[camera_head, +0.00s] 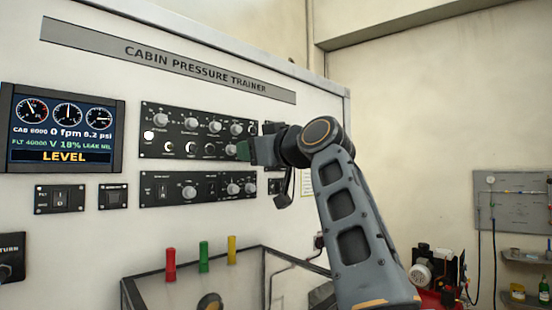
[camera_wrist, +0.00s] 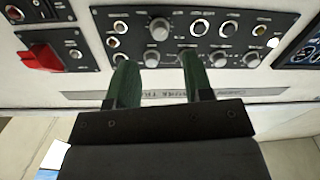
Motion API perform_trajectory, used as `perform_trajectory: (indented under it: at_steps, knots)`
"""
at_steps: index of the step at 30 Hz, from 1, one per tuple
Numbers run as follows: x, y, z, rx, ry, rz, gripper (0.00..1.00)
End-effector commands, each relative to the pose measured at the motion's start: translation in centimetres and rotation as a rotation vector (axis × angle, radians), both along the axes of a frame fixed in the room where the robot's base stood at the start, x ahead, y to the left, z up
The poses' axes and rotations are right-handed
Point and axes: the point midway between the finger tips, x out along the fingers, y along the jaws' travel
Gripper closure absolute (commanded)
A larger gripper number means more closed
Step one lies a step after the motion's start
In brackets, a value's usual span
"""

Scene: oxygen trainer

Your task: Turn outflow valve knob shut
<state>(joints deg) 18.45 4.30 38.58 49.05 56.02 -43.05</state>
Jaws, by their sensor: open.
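My gripper (camera_head: 244,150) is in front of the right end of the upper black knob panel (camera_head: 178,135), and its dark green fingers hide part of that panel. In the wrist view, which is upside down, my gripper (camera_wrist: 158,62) is open with nothing between its fingers. A large grey knob (camera_wrist: 160,28) shows just beyond the gap between the fingertips, apart from them. Several smaller grey knobs lie in the row nearer the fingers, including one (camera_wrist: 151,59) seen between them. The labels are too small to read, so I cannot tell which knob is the outflow valve.
A red switch handle (camera_wrist: 42,57) sticks out beside the knob panel. A lower knob panel (camera_head: 205,189) and a gauge screen (camera_head: 65,128) reading LEVEL share the wall. Red, green and yellow posts (camera_head: 204,256) stand below.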

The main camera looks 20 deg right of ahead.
Motion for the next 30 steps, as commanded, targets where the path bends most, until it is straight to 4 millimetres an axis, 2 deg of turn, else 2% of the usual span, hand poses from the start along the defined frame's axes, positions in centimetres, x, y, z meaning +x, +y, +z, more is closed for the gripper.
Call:
perform_trajectory:
  at_steps: [6,12,18,30]
  knots:
    - [-3.9,-1.6,-0.4,-0.002,-0.001,-0.005,0.53]
    - [-6.0,-2.4,-0.4,-0.001,0.001,-0.003,0.53]
    - [-6.9,-2.6,-0.3,-0.001,0.002,0.000,0.53]
    - [-6.9,-2.6,-0.3,0.000,0.001,0.001,0.53]
